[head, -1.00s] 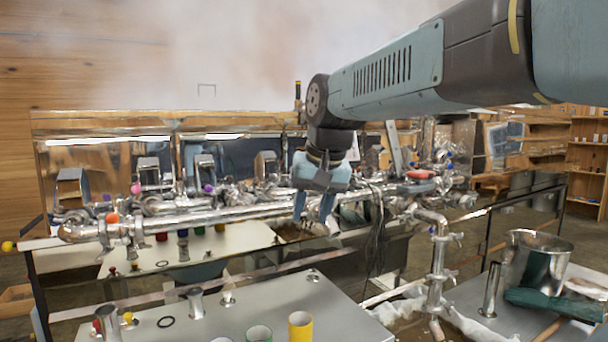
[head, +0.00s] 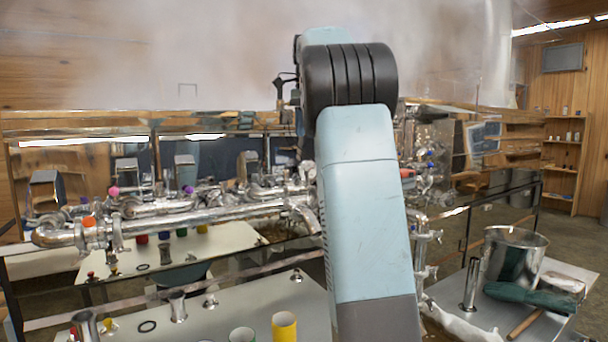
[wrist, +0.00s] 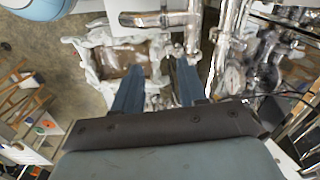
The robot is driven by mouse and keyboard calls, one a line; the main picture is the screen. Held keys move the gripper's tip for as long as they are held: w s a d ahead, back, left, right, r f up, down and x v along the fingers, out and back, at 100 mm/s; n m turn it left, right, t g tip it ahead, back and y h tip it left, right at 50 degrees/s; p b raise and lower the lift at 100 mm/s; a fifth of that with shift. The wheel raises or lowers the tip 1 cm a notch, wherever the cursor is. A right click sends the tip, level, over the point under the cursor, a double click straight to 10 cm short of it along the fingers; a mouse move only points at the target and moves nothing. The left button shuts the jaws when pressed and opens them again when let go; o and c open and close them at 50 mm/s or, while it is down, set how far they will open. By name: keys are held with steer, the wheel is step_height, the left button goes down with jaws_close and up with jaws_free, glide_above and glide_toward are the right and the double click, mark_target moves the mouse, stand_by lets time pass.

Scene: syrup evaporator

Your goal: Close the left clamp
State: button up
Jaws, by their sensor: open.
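My gripper (wrist: 158,75) is open and empty in the wrist view, its two blue fingers apart. In the head view my own arm hides it. The wrist view shows a shiny pipe elbow (wrist: 193,30) just beyond the fingertips. In the head view, clamp-like fittings sit on the steel pipe's left end (head: 117,232), near an orange knob (head: 88,222). More fittings sit on the upright pipe (head: 420,262) right of my arm. I cannot tell which fitting is the left clamp, or whether it is open or closed.
A metal bucket (head: 540,262), a metal cylinder (head: 470,285) and a dark green item (head: 520,294) stand or lie on the right table. A yellow cup (head: 284,327) and metal fittings (head: 177,306) are on the front table. Steam fills the upper area.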

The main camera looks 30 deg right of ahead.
mark_target(306, 172)
steer(key=shift+m+g, duration=0.3)
steer(key=shift+m, duration=0.4)
steer(key=f, duration=0.4)
steer(key=w+d+f, duration=0.1)
steer(key=f, duration=0.4)
steer(key=w+f, duration=0.1)
steer(key=f, duration=0.3)
steer(key=shift+w+d+f, duration=0.15)
steer(key=shift+d+f, duration=0.1)
steer(key=shift+f, duration=0.05)
steer(key=shift+c, duration=0.3)
jaws_close()
